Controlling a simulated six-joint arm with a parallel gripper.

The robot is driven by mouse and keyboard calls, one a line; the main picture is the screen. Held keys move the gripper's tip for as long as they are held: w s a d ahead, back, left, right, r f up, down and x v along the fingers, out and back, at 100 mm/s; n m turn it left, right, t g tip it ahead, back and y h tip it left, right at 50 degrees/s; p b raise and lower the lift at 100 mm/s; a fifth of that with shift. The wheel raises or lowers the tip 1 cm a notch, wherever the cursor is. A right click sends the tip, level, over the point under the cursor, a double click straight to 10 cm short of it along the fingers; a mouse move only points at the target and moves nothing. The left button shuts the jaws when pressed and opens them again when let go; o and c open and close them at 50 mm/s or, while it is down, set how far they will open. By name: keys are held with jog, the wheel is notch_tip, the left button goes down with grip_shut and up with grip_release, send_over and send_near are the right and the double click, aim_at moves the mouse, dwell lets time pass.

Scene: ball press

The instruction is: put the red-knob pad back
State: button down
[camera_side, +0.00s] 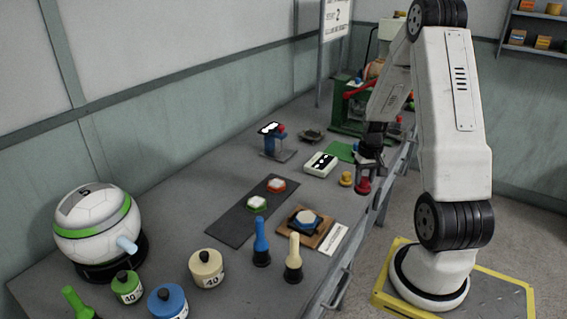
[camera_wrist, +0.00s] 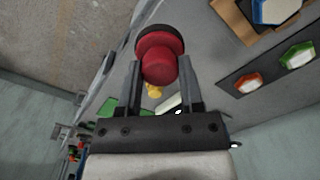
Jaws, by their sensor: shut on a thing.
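The red-knob pad (camera_side: 364,185) is below my gripper (camera_side: 370,166) in the side view, near the table's right edge. In the wrist view, the red knob (camera_wrist: 158,62) sits between the two fingers of my gripper (camera_wrist: 159,72), with a dark red disc at its far end. My gripper is shut on this red-knob pad. I cannot tell whether the pad touches the table or hangs just above it. A yellow-knob pad (camera_side: 346,179) stands just left of it, and a little yellow shows behind the red knob in the wrist view (camera_wrist: 154,92).
A white box with dark marks (camera_side: 320,164) and a green mat (camera_side: 341,151) lie close by. A wooden tray with a hexagonal piece (camera_side: 306,222) and a dark strip with two hexagonal pieces (camera_side: 232,222) lie nearer. A green press (camera_side: 347,119) stands behind.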

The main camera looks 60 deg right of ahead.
jog(key=shift+w+d+f, duration=0.95)
jog(key=shift+f, duration=0.2)
jog(key=shift+w+d+f, duration=0.9)
jog(key=shift+w+f, duration=0.1)
jog(key=shift+f, duration=0.15)
jog(key=shift+w+d+f, duration=0.95)
jog(key=shift+f, duration=0.2)
jog(key=shift+f, duration=0.1)
jog(key=shift+w+d+f, duration=0.15)
jog(key=shift+f, duration=1.6)
jog(key=shift+f, duration=0.1)
jog(key=shift+c, duration=1.2)
grip_release()
